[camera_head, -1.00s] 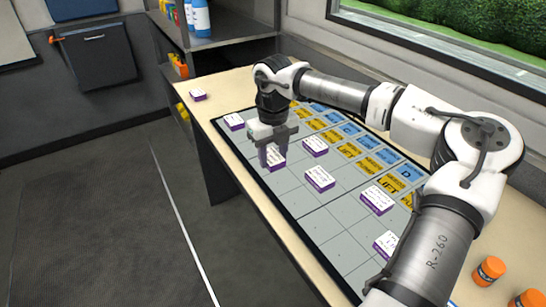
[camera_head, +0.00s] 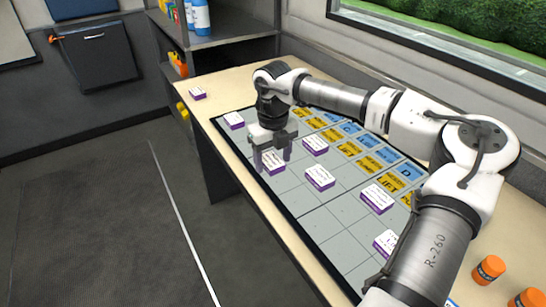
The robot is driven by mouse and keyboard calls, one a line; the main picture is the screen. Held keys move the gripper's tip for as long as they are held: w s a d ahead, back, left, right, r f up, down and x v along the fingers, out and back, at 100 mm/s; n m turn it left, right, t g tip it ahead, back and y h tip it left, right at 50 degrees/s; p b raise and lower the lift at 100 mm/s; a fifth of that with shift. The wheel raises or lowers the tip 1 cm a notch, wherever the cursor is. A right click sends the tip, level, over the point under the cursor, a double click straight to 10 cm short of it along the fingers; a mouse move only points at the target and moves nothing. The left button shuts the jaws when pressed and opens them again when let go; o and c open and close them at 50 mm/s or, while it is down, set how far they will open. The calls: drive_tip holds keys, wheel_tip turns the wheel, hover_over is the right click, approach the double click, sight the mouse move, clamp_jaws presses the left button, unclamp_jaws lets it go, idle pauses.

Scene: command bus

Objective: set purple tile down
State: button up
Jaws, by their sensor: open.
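A purple tile with a white printed top (camera_head: 273,168) lies flat on the grey grid board (camera_head: 300,227), near the board's left edge. My gripper (camera_head: 271,165) is open, with its fingers pointing down around or just above this tile. I cannot tell whether a finger touches it. Other purple tiles with white tops lie on the board: one at the far left corner (camera_head: 233,120), one to the right of my gripper (camera_head: 315,145), and several nearer me, such as one in the middle (camera_head: 320,178).
Blue and yellow labelled tiles (camera_head: 350,151) line the board's right side, partly behind my arm. Another purple tile (camera_head: 197,93) lies on the bare wooden table (camera_head: 215,88) beyond the board. Orange-capped bottles (camera_head: 489,269) stand at the lower right. Dark shelving (camera_head: 235,45) rises at the back.

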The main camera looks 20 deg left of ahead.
sight(273, 161)
wheel_tip(273, 161, up, 12)
drive_tip(key=shift+b, duration=0.35)
